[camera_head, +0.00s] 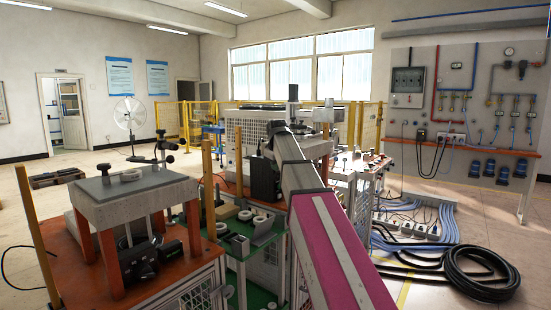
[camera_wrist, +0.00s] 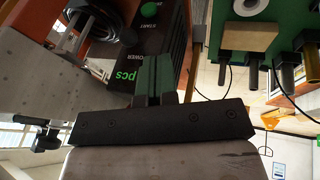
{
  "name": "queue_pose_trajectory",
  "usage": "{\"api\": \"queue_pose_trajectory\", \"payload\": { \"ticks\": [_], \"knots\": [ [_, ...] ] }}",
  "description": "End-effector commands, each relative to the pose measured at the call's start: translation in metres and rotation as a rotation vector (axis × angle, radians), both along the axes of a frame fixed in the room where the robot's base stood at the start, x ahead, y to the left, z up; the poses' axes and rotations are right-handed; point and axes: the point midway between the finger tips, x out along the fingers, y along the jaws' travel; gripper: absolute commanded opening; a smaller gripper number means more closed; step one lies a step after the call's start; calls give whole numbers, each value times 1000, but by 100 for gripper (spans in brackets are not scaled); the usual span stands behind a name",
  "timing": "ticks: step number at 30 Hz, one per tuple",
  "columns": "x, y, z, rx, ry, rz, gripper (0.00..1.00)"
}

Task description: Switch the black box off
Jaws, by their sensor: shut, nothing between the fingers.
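A green round button (camera_wrist: 150,12) sits by START. I cannot tell whether the tips touch the box. In the head view a dark block (camera_head: 264,180) stands beside my arm, but I cannot tell whether it is the same box. My fingers are not clear there.
A green tray (camera_wrist: 285,30) with a white ring, a wooden block and black cylinders lies right of the box in the wrist view. A grey slab (camera_wrist: 30,60) is close on the left. In the head view, black cables (camera_head: 480,275) lie on the floor at right.

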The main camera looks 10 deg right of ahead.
Motion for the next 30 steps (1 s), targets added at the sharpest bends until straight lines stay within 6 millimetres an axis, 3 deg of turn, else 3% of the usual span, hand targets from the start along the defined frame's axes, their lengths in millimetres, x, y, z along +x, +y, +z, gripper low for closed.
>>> {"api": "queue_pose_trajectory", "payload": {
  "ticks": [9,30],
  "knots": [
    [17,-21,-16,0,-1,-1,0],
    [15,-24,-19,36,-36,-1,0]
  ]
}}
